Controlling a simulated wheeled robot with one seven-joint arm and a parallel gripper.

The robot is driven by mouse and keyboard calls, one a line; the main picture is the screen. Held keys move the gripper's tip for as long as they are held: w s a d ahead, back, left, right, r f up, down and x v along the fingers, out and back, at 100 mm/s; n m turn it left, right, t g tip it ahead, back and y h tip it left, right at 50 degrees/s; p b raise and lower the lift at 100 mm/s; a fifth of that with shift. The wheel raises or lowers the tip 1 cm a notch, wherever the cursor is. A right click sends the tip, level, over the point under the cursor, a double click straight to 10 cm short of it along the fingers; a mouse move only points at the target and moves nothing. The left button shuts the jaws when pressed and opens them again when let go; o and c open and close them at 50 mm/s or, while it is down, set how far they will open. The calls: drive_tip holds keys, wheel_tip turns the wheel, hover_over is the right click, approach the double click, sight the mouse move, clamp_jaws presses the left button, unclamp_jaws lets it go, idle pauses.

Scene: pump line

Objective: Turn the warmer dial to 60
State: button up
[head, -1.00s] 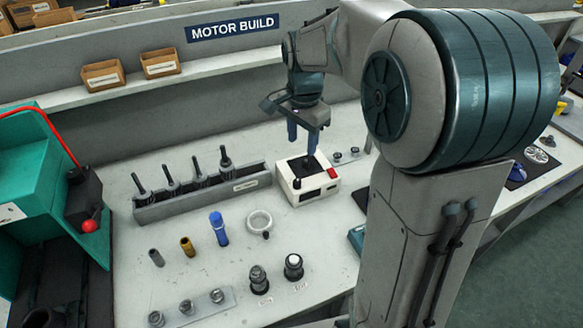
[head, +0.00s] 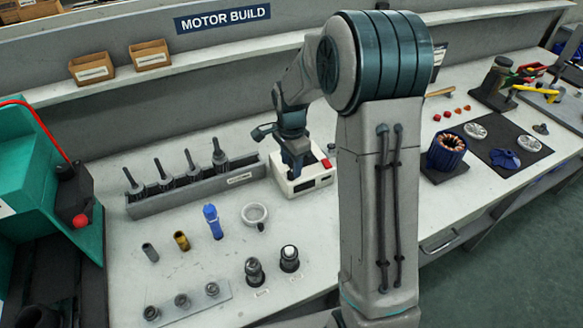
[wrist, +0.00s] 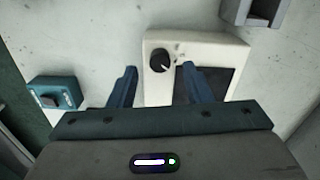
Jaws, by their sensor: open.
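The warmer is a white box (head: 312,187) on the bench, with a red part on its top right corner in the head view. In the wrist view the warmer (wrist: 188,42) shows a round black dial (wrist: 160,60) with a white pointer line aimed to the lower right. Dial numbers cannot be read. My gripper (wrist: 158,76) is open, one finger on each side in front of the dial, with nothing between the fingertips. In the head view my gripper (head: 294,170) is over the warmer and hides much of its top; the dial is hidden there. I cannot tell whether the fingers touch it.
A grey rack (head: 196,190) of several black-handled tools stands left of the warmer. A white ring (head: 254,213) and a blue tool (head: 212,220) lie in front. A teal block (wrist: 55,93) sits beside the warmer in the wrist view. A motor stator (head: 446,151) stands farther right.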

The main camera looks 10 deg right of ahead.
sight(291, 175)
drive_tip(key=shift+f, duration=1.4)
clamp_jaws()
